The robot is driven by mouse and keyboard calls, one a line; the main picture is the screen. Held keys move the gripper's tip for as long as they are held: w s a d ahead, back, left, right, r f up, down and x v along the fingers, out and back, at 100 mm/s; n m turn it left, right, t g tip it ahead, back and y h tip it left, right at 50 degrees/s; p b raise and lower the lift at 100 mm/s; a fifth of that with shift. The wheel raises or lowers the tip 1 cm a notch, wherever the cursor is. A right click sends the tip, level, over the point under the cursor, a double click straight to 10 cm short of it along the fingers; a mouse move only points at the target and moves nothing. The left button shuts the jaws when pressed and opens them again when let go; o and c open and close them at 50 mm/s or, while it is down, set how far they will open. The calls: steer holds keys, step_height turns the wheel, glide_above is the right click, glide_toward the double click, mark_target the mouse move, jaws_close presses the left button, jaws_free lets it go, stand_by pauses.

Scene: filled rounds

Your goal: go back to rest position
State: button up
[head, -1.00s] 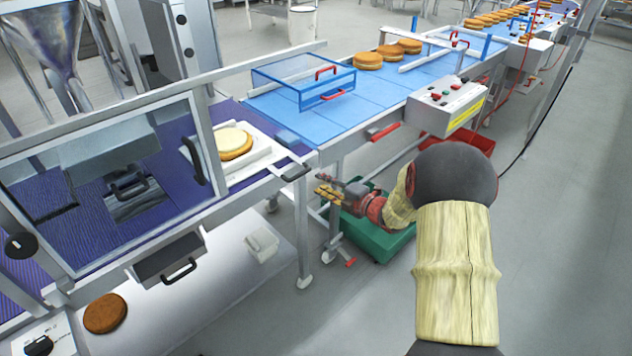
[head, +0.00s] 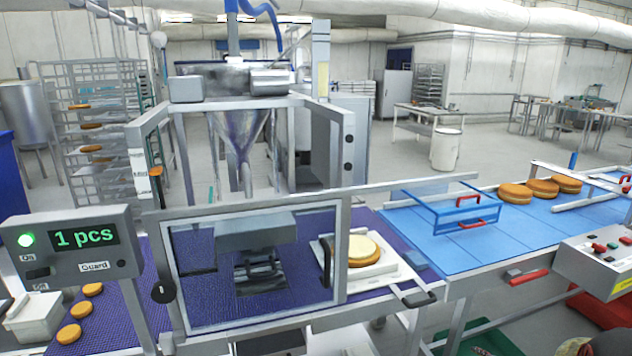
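Only a small part of what looks like my gripper (head: 481,351) shows at the bottom edge, over the green crate (head: 497,334). Its fingers are cut off, so I cannot tell whether it is open or shut. A dark part of my arm shows in the bottom right corner. A cake round with a pale top (head: 362,248) sits on a white tray (head: 392,262) on the purple belt, right of the clear guard door.
The guarded machine with its hopper (head: 238,135) fills the middle. Several rounds lie on the belts. A blue-framed cover (head: 440,215) stands over the blue belt (head: 500,236). A control box (head: 590,262) and red bin are right.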

steer(key=s+a+r+m+g+h, duration=0.1)
steer(key=s+r+m+g, duration=0.2)
steer(key=s+m, duration=0.4)
steer(key=s+a+r+m+g+h, duration=0.15)
steer(key=s+r+m+g, duration=0.25)
steer(key=s, duration=0.5)
steer(key=s+a+r+y, duration=0.1)
steer(key=s+a+r, duration=0.4)
steer(key=a, duration=0.3)
steer(key=s+a+r+m+t+y, duration=0.1)
steer(key=s+a+r, duration=0.4)
steer(key=a+r, duration=0.2)
steer(key=s+a+r+y, duration=0.1)
steer(key=s+a+r, duration=0.5)
steer(key=a, duration=0.4)
steer(key=shift+a+r+m+t, duration=0.15)
steer(key=shift+r+m+t, duration=0.25)
steer(key=shift+r, duration=0.15)
